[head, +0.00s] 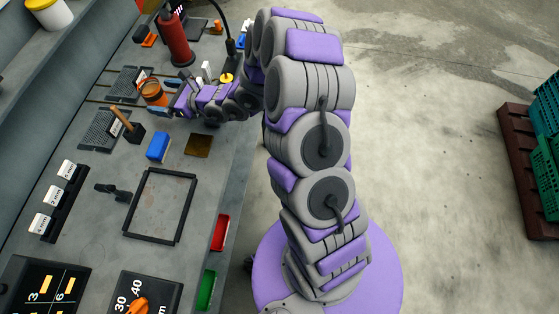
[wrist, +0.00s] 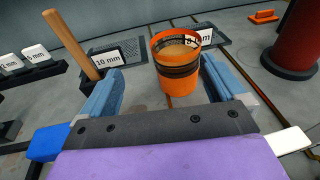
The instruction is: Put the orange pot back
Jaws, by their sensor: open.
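The orange pot (wrist: 176,62) stands upright in the wrist view, with a dark band near its top and light brownish contents or inside showing. It also shows in the head view (head: 153,94) near the back of the workbench. My gripper (wrist: 165,88) is open, with a blue-padded finger on either side of the view and the pot between and just beyond them. I cannot tell whether a finger touches it. In the head view my gripper (head: 170,104) is right beside the pot. The pot stands close to a dark mesh plate with a "mm" label (wrist: 200,34).
A wooden-handled tool (wrist: 85,45) in a dark block stands left of my gripper, by a "10 mm" label (wrist: 107,56). A red cylinder (wrist: 295,38) stands at the right. A blue block (head: 158,146) and an empty black frame (head: 161,205) lie nearer on the bench.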

